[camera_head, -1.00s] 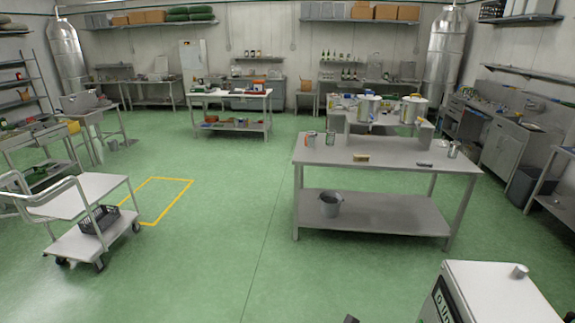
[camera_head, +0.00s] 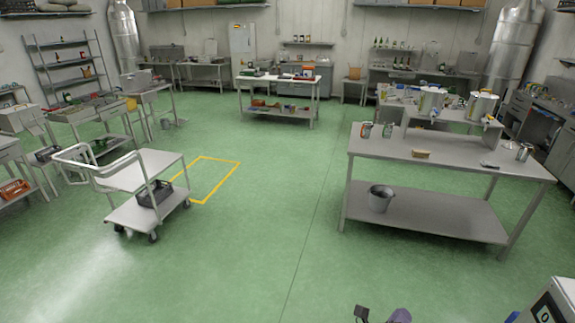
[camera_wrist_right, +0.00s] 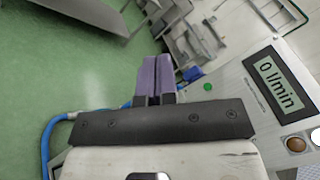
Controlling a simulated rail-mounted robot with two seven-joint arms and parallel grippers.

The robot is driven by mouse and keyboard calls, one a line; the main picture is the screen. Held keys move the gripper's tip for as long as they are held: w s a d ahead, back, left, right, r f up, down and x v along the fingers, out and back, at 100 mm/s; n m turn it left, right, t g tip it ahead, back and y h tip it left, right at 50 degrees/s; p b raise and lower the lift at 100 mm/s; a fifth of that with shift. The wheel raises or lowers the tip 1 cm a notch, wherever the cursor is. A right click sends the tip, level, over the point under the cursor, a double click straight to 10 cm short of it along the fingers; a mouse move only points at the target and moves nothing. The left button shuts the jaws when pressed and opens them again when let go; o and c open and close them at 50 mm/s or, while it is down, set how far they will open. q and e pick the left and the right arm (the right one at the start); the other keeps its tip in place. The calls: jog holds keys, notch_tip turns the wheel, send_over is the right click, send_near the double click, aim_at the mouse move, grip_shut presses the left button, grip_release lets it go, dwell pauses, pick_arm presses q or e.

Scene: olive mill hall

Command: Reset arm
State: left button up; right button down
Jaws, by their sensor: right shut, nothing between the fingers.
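My right gripper (camera_head: 398,315) just enters the head view at the bottom edge, with only a small part showing. In the right wrist view its two purple fingers (camera_wrist_right: 153,78) lie side by side, shut, with nothing between them. They are over the green floor, left of a pale unit with a display (camera_wrist_right: 279,84) that reads "0 l/min". My left gripper is in neither current view.
A steel table (camera_head: 450,165) with a bucket (camera_head: 380,199) on its lower shelf stands at the right. A white trolley (camera_head: 140,172) stands left by a yellow floor outline (camera_head: 222,183). The pale unit (camera_head: 548,305) is at the lower right. The middle floor is clear.

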jog(key=s+a+r+n+t+y, duration=0.1)
jog(key=a+r+n+y, duration=0.3)
jog(key=a+n+y, duration=0.95)
jog(key=a+r+n+y, duration=0.5)
jog(key=n+y, duration=0.5)
jog(key=n, duration=0.8)
jog(key=s+d+f+n+g+h, duration=0.1)
jog(key=s+d+f+g+h, duration=0.25)
jog(key=s+f, duration=0.55)
jog(key=s+d+f+n+g+h, duration=0.25)
jog(key=s+d+f+g, duration=0.2)
jog(key=s, duration=0.75)
jog(key=s+d+f+n+g+h, duration=0.1)
jog(key=s+d+f+g+h, duration=0.3)
jog(key=s+f, duration=0.5)
pick_arm(q)
notch_tip(320, 180, up, 17)
jog(key=p, duration=1.7)
jog(key=shift+a+r, duration=0.2)
jog(key=shift+a, duration=0.15)
pick_arm(e)
jog(key=s+r+t, duration=0.1)
jog(key=s+r, duration=0.2)
jog(key=r, duration=1.5)
jog(key=shift+d+r, duration=0.2)
jog(key=shift+d, duration=0.1)
